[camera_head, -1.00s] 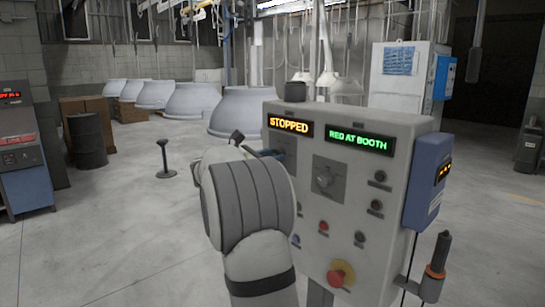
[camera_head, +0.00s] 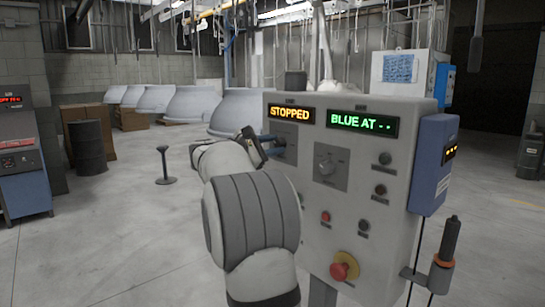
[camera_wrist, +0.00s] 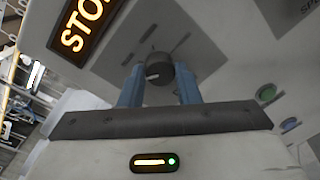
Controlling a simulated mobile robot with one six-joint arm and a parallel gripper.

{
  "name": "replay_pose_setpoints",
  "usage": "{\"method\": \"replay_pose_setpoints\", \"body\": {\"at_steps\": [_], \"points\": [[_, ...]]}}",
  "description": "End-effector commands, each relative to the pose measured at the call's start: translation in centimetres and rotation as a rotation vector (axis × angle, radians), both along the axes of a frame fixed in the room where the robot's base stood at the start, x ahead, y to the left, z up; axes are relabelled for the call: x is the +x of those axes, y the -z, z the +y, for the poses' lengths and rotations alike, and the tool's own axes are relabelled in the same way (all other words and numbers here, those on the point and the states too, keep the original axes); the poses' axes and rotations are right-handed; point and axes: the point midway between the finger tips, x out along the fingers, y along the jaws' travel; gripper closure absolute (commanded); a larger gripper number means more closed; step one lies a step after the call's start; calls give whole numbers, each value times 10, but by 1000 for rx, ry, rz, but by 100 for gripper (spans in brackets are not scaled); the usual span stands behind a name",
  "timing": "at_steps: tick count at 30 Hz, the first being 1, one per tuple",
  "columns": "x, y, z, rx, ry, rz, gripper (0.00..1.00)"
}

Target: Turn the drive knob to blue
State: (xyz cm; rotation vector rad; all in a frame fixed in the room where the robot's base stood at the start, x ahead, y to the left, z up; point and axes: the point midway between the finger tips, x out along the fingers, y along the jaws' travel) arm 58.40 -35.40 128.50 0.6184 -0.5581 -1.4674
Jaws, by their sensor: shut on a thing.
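The control panel (camera_head: 385,225) stands in front of me. Its amber display (camera_head: 291,115) reads STOPPED and its green display (camera_head: 362,122) reads BLUE AT with two dashes. Below the amber display, my gripper (camera_head: 279,143) is at the left knob's plate. In the wrist view, the blue fingers of my gripper (camera_wrist: 159,88) are shut on the dark round knob (camera_wrist: 158,67), one on each side. A pale mark shows on the knob's front. The knob's label cannot be read, and in the head view my gripper mostly hides the knob.
A blue box (camera_head: 432,165) is on the panel's right side.

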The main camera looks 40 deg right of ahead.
Motion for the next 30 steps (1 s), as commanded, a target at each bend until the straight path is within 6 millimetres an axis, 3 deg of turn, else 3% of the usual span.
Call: {"method": "replay_pose_setpoints", "body": {"at_steps": [15,30], "points": [[-1,1,0,29,1,-386,93],[-1,-1,-1,38,1,-487,93]]}}
